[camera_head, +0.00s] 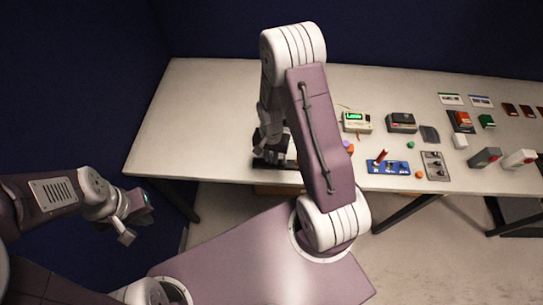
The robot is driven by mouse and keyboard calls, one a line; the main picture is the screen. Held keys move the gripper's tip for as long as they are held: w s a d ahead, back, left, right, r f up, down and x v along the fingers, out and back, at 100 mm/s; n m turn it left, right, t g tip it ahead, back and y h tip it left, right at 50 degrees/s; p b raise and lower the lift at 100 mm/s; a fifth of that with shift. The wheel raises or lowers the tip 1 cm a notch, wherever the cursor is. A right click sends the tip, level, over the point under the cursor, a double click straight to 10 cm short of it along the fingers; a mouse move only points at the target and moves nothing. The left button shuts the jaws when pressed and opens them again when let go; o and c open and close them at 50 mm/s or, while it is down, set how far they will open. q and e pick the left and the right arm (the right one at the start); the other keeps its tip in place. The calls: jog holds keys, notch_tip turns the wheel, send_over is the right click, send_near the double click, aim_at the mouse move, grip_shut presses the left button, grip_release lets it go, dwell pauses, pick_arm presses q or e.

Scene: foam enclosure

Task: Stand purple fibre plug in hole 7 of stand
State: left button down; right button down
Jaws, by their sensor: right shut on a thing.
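My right gripper (270,146) is over the left half of the table, low above a flat dark piece (270,163) near the front edge. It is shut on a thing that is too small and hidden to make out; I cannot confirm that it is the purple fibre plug. The dark piece may be the stand, but its holes and numbers cannot be read. My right forearm hides part of the table beside it. My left gripper (131,217) is off the table's front left, away from all objects; its jaw opening is unclear.
A blue block with a red peg (388,167), a grey switch panel (434,165) and a device with a green display (356,121) stand right of my arm. The table's left end (195,115) is clear.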

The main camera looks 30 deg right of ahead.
jog(key=shift+f+b, duration=0.5)
jog(key=shift+f, duration=0.15)
jog(key=c, duration=1.3)
grip_release()
notch_tip(320, 180, up, 9)
jog(key=shift+r+b, duration=0.1)
jog(key=shift+b, duration=0.2)
